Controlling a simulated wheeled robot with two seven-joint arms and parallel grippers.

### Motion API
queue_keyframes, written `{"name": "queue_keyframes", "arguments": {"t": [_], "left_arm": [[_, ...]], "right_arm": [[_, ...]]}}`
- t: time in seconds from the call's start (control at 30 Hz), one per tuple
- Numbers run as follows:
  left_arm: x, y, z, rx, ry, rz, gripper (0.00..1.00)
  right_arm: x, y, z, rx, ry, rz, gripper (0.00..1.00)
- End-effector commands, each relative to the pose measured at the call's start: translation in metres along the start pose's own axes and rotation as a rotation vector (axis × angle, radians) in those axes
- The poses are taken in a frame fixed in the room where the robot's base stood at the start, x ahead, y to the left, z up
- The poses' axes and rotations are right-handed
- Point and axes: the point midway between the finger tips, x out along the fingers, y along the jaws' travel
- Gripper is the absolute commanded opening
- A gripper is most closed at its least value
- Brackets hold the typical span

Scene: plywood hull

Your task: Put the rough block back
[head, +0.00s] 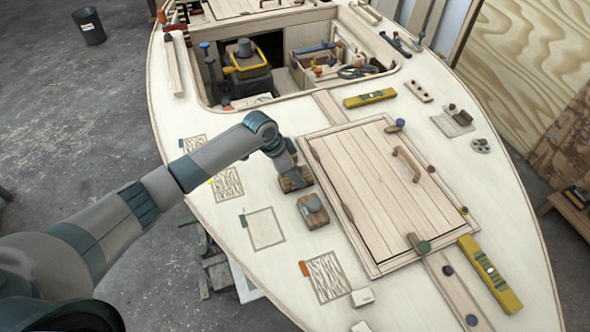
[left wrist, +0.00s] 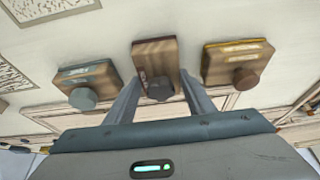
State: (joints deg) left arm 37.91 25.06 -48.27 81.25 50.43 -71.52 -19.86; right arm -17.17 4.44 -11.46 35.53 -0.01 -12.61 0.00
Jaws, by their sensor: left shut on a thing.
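My left gripper (head: 291,177) reaches down over the hull deck, shut on the knob of a small wooden block (head: 297,185). In the left wrist view the fingers (left wrist: 158,95) close on the dark knob of this middle block (left wrist: 154,62), which has a dark red edge. A block with a teal edge (left wrist: 97,69) stands to its left; this one also shows in the head view (head: 313,212). A block with a yellow edge (left wrist: 222,65) stands to its right, hidden in the head view. I cannot tell which is the rough block, or whether the held one is clear of the deck.
Marked squares lie on the deck: a plain one (head: 264,229), a grained one at the front (head: 326,278), and two grained ones behind (head: 228,184) (head: 194,147). A slatted hatch (head: 375,185) lies right of the blocks. An open cockpit (head: 270,70) is behind.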

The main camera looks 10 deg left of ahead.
Motion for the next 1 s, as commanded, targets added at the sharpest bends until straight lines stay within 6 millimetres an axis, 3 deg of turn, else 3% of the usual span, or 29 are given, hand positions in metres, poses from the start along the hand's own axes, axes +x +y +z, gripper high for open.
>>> {"name": "queue_keyframes", "arguments": {"t": [0.33, 0.37, 0.43, 0.77, 1.0], "left_arm": [[0.003, 0.000, 0.001, 0.000, 0.002, 0.000, 0.21], [0.003, 0.000, 0.001, 0.000, 0.001, 0.000, 0.54], [0.002, 0.000, 0.001, 0.000, 0.001, 0.000, 0.68], [0.001, 0.000, 0.000, 0.000, 0.001, 0.000, 0.68], [-0.011, -0.001, 0.000, 0.000, 0.002, -0.001, 0.68]], "right_arm": [[0.002, 0.000, 0.000, 0.000, 0.000, 0.000, 0.31], [0.002, 0.000, 0.000, 0.000, 0.000, 0.000, 0.31], [0.001, 0.000, 0.001, 0.000, 0.000, 0.000, 0.31], [0.001, 0.003, 0.001, -0.001, -0.001, 0.003, 0.31], [0.004, 0.004, 0.002, -0.001, -0.002, 0.004, 0.31]]}}
